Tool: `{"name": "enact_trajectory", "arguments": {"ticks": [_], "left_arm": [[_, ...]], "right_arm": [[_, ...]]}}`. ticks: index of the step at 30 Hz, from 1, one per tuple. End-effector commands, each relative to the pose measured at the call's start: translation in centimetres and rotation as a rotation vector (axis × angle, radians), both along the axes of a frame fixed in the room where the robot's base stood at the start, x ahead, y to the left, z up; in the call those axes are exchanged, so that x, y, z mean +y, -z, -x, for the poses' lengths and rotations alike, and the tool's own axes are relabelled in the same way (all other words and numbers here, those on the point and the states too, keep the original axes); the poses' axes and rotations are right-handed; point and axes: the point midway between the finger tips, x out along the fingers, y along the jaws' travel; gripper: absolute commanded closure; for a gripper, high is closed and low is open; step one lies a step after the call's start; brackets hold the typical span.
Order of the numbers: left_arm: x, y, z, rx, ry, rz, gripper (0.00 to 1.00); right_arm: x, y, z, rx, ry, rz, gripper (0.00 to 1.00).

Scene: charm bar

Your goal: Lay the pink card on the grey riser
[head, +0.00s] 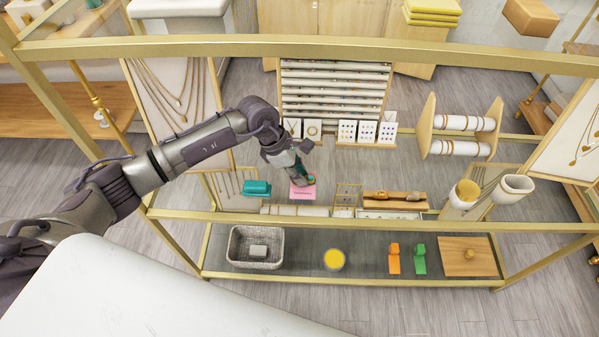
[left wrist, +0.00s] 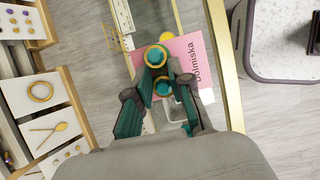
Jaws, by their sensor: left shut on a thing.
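The pink card (head: 302,192) shows under my left gripper (head: 303,181), over the glass upper shelf, in the head view. In the left wrist view the card (left wrist: 188,48) has dark lettering and extends beyond the fingertips. My left gripper (left wrist: 160,77) is shut on it, with round gold and teal parts between the fingers hiding the grip. I cannot tell whether the card touches anything beneath. A small grey block (head: 258,250) lies in the lower basket; I cannot tell whether it is the riser. My right gripper is not in view.
A teal box (head: 257,188) stands left of the card, and a wooden tray (head: 395,207) lies to its right. Earring cards (head: 367,132) stand behind. The basket (head: 236,260) is below. The gold frame's front rail (head: 380,225) runs close by.

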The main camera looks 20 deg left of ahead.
Motion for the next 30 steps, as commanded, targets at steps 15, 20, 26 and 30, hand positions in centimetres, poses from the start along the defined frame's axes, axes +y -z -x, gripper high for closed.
{"name": "enact_trajectory", "arguments": {"ticks": [15, 20, 26, 30], "left_arm": [[-0.01, 0.51, 0.00, 0.000, 0.000, 0.000, 1.00], [-0.01, 0.62, 0.00, 0.000, 0.000, 0.001, 1.00], [-0.02, 0.61, 0.01, 0.000, 0.000, 0.001, 1.00], [-0.01, 0.63, 0.00, 0.000, 0.000, 0.000, 1.00]], "right_arm": [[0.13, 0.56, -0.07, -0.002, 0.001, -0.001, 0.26], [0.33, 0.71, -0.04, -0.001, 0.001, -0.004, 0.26], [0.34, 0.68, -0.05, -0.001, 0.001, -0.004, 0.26], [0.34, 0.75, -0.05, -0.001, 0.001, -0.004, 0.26]]}}
